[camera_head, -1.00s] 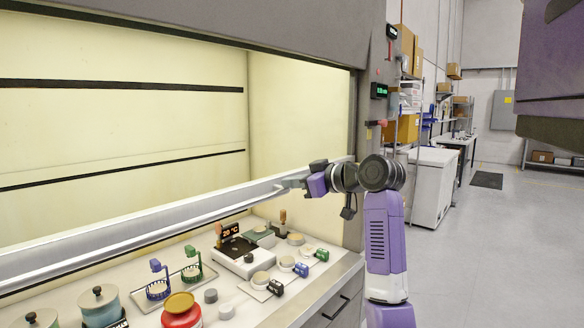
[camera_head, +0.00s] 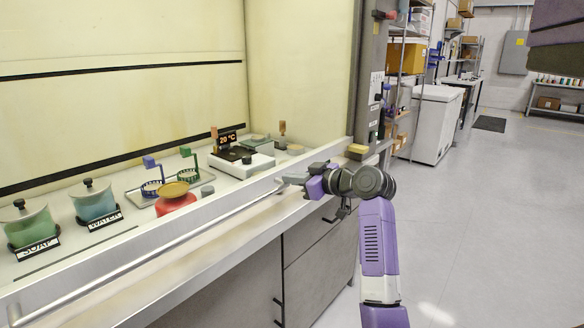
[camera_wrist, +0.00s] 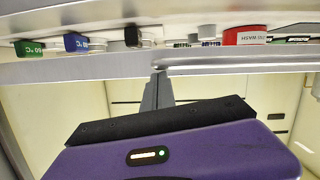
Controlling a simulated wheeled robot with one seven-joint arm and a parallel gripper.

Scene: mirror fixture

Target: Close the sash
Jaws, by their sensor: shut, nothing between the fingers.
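The sash (camera_head: 215,205) of the fume hood is a pale metal-edged pane with a long handle bar (camera_head: 160,247) along its lower edge. The lower edge is low, near the front edge of the worktop. I cannot tell whether it touches the worktop. My gripper (camera_head: 284,182) is shut and empty at the right end of the handle bar, against or very close to it. In the wrist view my gripper (camera_wrist: 160,82) reaches the sash rail (camera_wrist: 80,70), which crosses the picture; exact contact is unclear.
Inside the hood stand lidded pots (camera_head: 95,200), a red container (camera_head: 175,198) and a hot plate (camera_head: 240,162). Cabinets (camera_head: 315,255) are below the worktop. A white chest (camera_head: 435,125) stands at the right. The floor (camera_head: 490,210) right of my arm is clear.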

